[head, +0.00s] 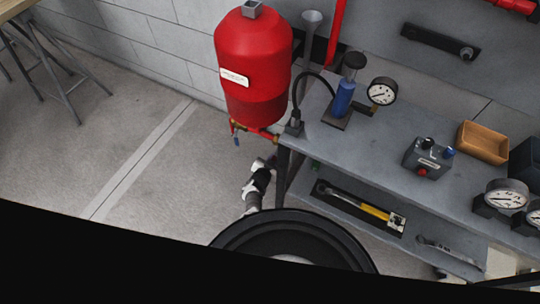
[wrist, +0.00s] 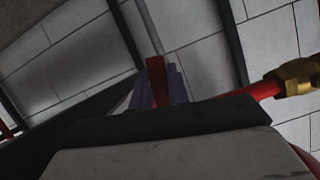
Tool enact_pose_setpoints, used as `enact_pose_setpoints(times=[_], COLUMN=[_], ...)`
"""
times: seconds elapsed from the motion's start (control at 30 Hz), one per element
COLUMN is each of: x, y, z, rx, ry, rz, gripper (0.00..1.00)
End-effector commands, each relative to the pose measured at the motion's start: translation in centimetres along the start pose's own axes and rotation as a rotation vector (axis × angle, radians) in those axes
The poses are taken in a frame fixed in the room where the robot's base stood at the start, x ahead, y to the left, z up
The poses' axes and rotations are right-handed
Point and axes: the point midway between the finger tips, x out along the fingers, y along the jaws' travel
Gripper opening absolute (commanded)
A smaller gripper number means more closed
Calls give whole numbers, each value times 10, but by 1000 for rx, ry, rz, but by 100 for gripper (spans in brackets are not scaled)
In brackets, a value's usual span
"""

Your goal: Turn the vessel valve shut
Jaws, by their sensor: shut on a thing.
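The red vessel (head: 253,65) hangs upright by the wall, left of the bench. A thin red pipe with brass fittings runs below it, and a small blue lever (head: 237,141) hangs at the pipe's left end. My gripper (head: 271,161) is below the pipe's right end, close to the bench corner. In the wrist view my dark jaw crosses the middle, and an upright red valve handle (wrist: 157,82) rises behind it beside a purple-blue piece. My gripper is shut on this handle; the grip itself is mostly hidden. A brass fitting (wrist: 297,79) on the red pipe shows at the right.
The grey bench (head: 385,165) stands right of the vessel, with a blue hand pump (head: 344,98), a gauge (head: 382,91), a control box (head: 428,158) and a wooden tray (head: 484,142). A yellow-handled tool (head: 375,211) lies on the lower shelf.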

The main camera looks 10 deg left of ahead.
Motion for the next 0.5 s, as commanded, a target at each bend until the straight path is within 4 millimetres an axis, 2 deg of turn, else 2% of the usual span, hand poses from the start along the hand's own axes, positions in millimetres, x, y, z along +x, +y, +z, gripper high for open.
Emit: enact_pose_setpoints(times=[0.2, 0.5], x=[1, 1], y=[8, 14], z=[-3, -4], rx=[-109, -179], ry=[4, 5], rz=[47, 76], gripper=[0, 0])
